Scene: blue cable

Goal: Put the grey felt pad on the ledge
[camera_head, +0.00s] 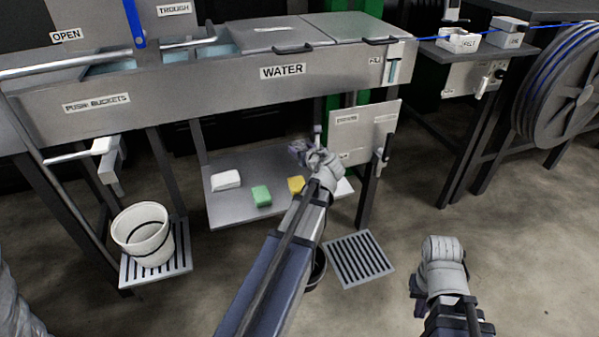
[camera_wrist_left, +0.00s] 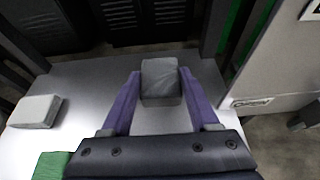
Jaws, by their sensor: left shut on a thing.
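The grey felt pad (camera_wrist_left: 161,80) is a small grey block between the purple fingers of my left gripper (camera_wrist_left: 156,88) in the left wrist view. The gripper is shut on it, over a pale metal ledge (camera_wrist_left: 90,90); I cannot tell whether the pad touches the ledge. In the head view my left gripper (camera_head: 304,148) is at the right part of this ledge (camera_head: 234,207), under the trough, and the pad is not clearly visible. My right gripper (camera_head: 440,250) is low on the right, away from the ledge; its fingers are not clear.
On the ledge lie a white block (camera_head: 226,180), a green block (camera_head: 261,196) and a yellow block (camera_head: 296,185). The water trough (camera_head: 230,90) is above. A panel (camera_head: 362,130) borders the ledge's right side. A white bucket (camera_head: 143,234) stands on a grate at left.

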